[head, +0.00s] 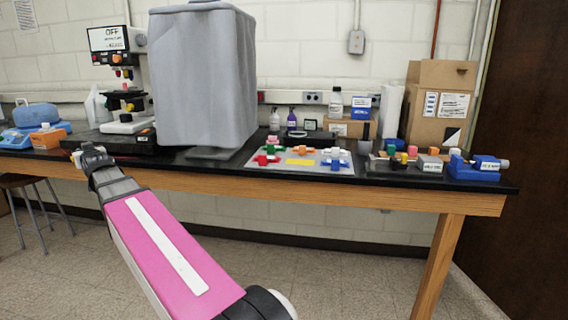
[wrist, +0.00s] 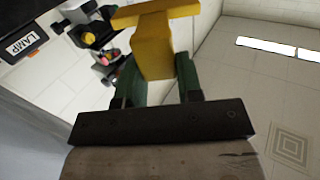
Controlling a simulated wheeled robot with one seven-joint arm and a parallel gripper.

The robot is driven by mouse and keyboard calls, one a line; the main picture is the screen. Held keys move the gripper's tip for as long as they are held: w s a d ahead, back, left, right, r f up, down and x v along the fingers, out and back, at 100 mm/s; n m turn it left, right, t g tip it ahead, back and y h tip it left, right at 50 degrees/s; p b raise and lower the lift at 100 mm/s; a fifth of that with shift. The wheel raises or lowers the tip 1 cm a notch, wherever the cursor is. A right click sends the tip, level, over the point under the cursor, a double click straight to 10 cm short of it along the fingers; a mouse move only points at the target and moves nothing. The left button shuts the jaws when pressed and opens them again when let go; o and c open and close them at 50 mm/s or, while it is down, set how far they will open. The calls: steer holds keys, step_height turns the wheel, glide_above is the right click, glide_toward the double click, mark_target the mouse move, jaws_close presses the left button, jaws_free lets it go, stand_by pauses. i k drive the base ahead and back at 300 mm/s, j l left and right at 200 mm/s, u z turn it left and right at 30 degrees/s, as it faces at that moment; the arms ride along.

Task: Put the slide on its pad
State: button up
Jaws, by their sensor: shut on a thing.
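My gripper (wrist: 157,70) has its two green fingers shut on the sides of a yellow T-shaped piece (wrist: 155,42), which I take to be the slide. Its wide bar is at the outer end, beyond the fingertips. In the head view my arm reaches to the left, its end by the bench's front edge near the microscope, and I cannot make out the yellow piece there. A pale board (head: 258,163) lies on the bench right of the grey-covered box. A flat yellow patch (head: 300,162), bare on top, lies on the board and matches the piece's colour.
Several coloured pieces stand around the yellow patch on the board. A tall grey-covered box (head: 203,75) stands between my arm's end and the board. A microscope (head: 125,80) is at left. Blocks and a blue vise (head: 478,168) are at right.

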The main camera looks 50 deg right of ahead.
mark_target(300, 162)
steer(key=k+l+u, duration=0.1)
steer(key=k+l, duration=0.65)
steer(key=k+l+u, duration=0.15)
steer(key=k+l, duration=0.2)
steer(key=k, duration=0.2)
steer(key=k+l+u, duration=0.1)
steer(key=k+l, duration=0.2)
steer(key=k, duration=0.15)
steer(key=k+l+u, duration=0.1)
steer(key=k+l, duration=0.15)
steer(key=k, duration=0.2)
